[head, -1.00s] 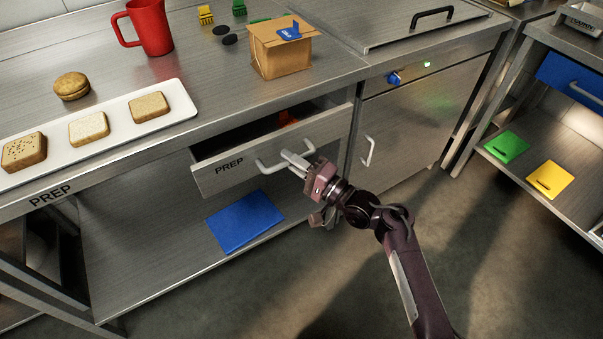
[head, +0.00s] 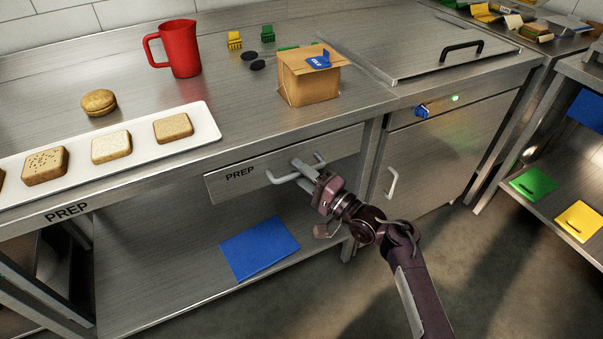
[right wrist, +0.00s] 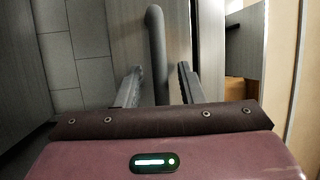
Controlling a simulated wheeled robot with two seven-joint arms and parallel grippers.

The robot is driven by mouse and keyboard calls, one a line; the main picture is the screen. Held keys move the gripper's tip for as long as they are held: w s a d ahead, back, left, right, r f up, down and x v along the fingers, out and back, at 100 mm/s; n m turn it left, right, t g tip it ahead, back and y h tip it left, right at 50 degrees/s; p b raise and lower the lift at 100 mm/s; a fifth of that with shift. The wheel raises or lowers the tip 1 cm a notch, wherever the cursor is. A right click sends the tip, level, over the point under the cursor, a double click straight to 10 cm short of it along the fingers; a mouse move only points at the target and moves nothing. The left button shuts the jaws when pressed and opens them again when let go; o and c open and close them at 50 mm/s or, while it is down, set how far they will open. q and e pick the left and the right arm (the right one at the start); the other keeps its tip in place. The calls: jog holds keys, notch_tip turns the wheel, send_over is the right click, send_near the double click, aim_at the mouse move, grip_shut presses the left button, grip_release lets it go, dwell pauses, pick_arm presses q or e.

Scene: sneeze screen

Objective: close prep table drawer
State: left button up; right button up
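The prep table drawer (head: 240,184) has a grey metal front marked PREP. It sits under the worktop edge in the head view, its front standing slightly forward at the left end. Its inside is hidden there. The pale bar handle (head: 280,179) is on the front. My right gripper (head: 304,171) is at the handle. In the right wrist view, the handle bar (right wrist: 157,55) runs between the two fingers of my right gripper (right wrist: 158,88), with a gap on each side, so it is open around the bar. My left gripper is not in view.
A white tray with bread (head: 205,128), a red jug (head: 181,50) and a cardboard box (head: 307,87) stand on the worktop. A blue board (head: 260,248) lies on the shelf below. A cabinet with its own handle (head: 391,184) is to the right. The floor in front is clear.

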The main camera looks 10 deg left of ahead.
jog(key=shift+s+d, duration=0.1)
jog(key=shift+d, duration=0.05)
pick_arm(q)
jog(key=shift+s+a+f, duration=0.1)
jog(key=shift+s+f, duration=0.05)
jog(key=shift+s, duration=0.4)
pick_arm(e)
jog(key=v, duration=0.7)
jog(key=shift+d, duration=0.2)
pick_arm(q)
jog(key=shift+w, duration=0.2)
pick_arm(e)
jog(key=shift+s, duration=0.1)
